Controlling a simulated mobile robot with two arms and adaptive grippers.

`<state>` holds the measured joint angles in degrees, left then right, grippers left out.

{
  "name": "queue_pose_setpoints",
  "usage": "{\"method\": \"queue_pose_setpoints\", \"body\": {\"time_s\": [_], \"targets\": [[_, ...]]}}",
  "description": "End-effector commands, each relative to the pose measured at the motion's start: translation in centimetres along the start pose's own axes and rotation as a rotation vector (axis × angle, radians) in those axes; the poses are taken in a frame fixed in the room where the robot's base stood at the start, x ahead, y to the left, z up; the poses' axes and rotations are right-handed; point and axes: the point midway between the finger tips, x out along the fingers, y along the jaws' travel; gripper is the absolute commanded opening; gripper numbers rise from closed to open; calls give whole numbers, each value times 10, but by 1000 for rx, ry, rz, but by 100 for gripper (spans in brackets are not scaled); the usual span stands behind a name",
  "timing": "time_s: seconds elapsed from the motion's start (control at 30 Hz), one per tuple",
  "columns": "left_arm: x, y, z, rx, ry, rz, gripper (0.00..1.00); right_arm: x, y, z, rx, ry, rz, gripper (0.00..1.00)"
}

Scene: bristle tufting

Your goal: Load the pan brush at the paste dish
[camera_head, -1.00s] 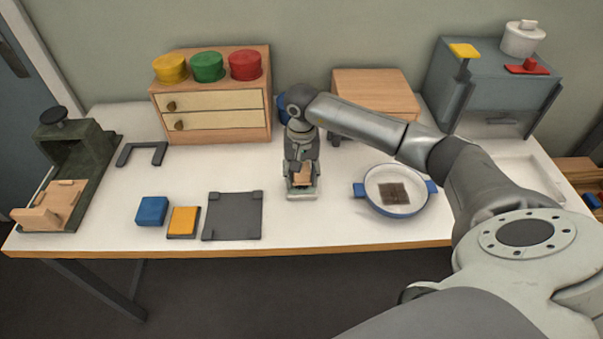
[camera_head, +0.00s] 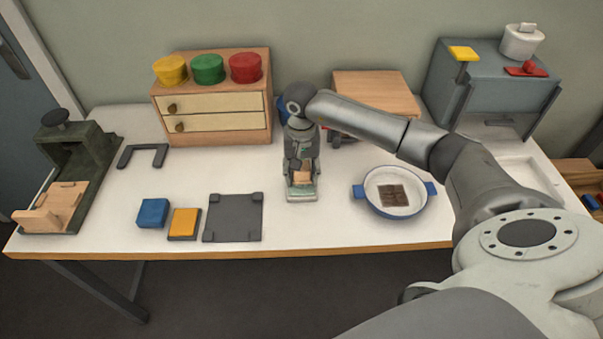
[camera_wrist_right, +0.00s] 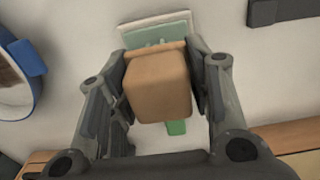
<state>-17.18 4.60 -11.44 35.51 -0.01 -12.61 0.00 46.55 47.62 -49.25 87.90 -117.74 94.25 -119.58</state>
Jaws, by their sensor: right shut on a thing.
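My right gripper (camera_head: 302,168) is over a pale green holder (camera_head: 302,195) in the middle of the table. It is shut on a wooden block (camera_head: 304,178), which looks like the brush's handle. In the right wrist view the block (camera_wrist_right: 158,85) sits between the two fingers of my gripper (camera_wrist_right: 158,80), with the pale green holder (camera_wrist_right: 150,28) beyond it. A small green part (camera_wrist_right: 176,127) shows below the block. Any bristles are hidden. I cannot tell which thing is the paste dish. My left gripper is not in view.
A white pan with blue handles (camera_head: 418,206) holds a brown square patch (camera_head: 394,195), right of the gripper. A grey plate (camera_head: 232,217), an orange pad (camera_head: 185,222) and a blue block (camera_head: 152,212) lie to the left. A drawer box (camera_head: 215,110) stands behind.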

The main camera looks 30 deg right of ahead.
Motion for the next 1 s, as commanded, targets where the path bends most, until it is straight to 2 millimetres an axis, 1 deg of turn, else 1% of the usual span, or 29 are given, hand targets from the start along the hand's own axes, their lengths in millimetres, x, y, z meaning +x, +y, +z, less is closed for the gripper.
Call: {"method": "queue_pose_setpoints", "body": {"time_s": [0.03,0.6,1.0], "targets": [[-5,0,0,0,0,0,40,-8,0,-1,0,2,0,27],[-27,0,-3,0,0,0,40,-53,0,-1,1,3,-1,27],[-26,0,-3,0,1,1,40,-54,0,-1,1,3,-1,27]]}}
